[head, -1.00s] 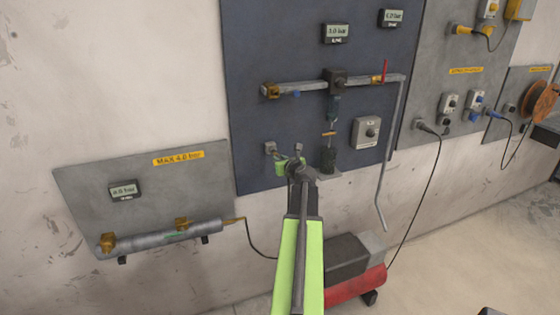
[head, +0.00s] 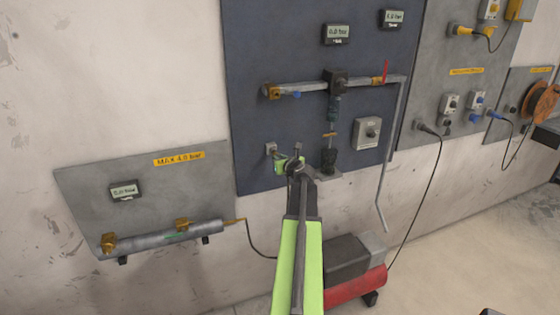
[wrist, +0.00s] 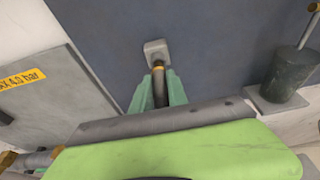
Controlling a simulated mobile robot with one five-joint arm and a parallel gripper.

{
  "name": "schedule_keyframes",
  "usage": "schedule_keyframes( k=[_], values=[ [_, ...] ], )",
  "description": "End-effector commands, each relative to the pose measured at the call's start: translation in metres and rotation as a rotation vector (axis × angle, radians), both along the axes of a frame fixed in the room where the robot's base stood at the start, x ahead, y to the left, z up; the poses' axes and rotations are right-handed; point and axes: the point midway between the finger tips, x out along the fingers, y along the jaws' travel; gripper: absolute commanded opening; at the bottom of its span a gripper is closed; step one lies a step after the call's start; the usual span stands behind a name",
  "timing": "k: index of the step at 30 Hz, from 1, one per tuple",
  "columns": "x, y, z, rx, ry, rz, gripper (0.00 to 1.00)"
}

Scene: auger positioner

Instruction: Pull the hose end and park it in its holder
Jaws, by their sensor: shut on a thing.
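My gripper (head: 289,163) is at the lower part of the dark blue wall panel, beside a small grey wall block (head: 271,148). In the wrist view, its green fingers (wrist: 159,90) are shut around a dark piece with a brass ring, which looks like the hose end (wrist: 158,76). The ringed end meets the front of the grey block (wrist: 156,50); I cannot tell whether it is seated in it. Most of the held piece is hidden between the fingers. A dark cup-like fitting (wrist: 288,78) stands on a grey shelf to the right; I cannot tell which part is the holder.
A grey pipe (head: 310,87) with a red-handled valve runs above. A grey knob box (head: 367,132) is on the right of the panel. A lower left panel (head: 88,195) carries a grey cylinder (head: 150,240). A red compressor (head: 352,286) stands on the floor below.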

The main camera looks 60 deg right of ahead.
Motion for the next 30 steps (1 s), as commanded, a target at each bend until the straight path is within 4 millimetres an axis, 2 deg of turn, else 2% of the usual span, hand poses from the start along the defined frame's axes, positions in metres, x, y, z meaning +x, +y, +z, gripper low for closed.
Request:
schedule_keyframes(
  k=[21,22,27,30],
  values=[
    [0.015,-0.011,0.0,0.0,0.0,0.0,0.0],
    [0.015,-0.011,0.0,0.0,0.0,0.0,0.2],
    [0.015,-0.011,0.0,0.0,0.0,0.0,0.43],
    [0.015,-0.011,0.0,0.0,0.0,0.0,0.45]
  ],
)
